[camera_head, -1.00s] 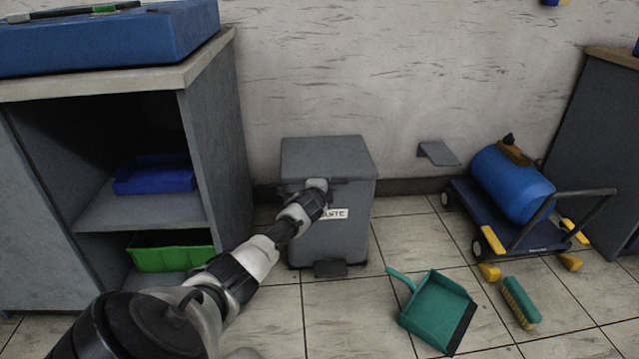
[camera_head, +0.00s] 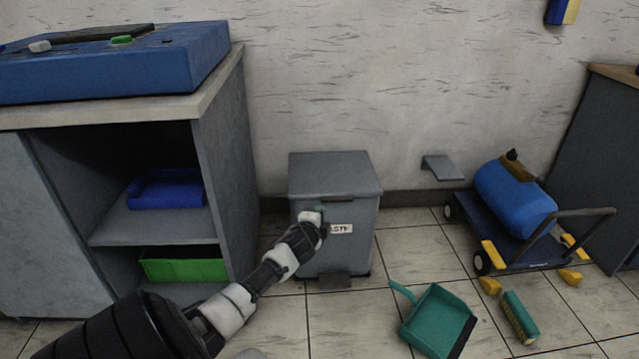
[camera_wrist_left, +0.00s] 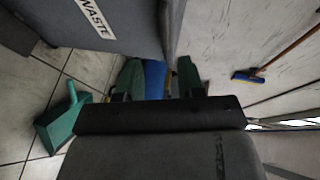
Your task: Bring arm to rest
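My left arm comes in from the lower left in the head view. My left gripper (camera_head: 314,215) is in front of the upper front of the grey waste bin (camera_head: 311,267), seen small and mostly from behind. In the left wrist view its two green fingertips (camera_wrist_left: 159,78) stand apart, with only blue and yellow background between them, so it is open and empty. The bin, with its WASTE label, fills the upper left of that view (camera_wrist_left: 130,25). Whether the gripper touches the bin cannot be told. My right gripper is in neither view.
A grey cabinet (camera_head: 228,150) with blue and green trays stands left. A green dustpan (camera_head: 438,320) and brush (camera_head: 520,317) lie on the floor at right. A trolley (camera_head: 490,240) carries a blue tank (camera_head: 514,198).

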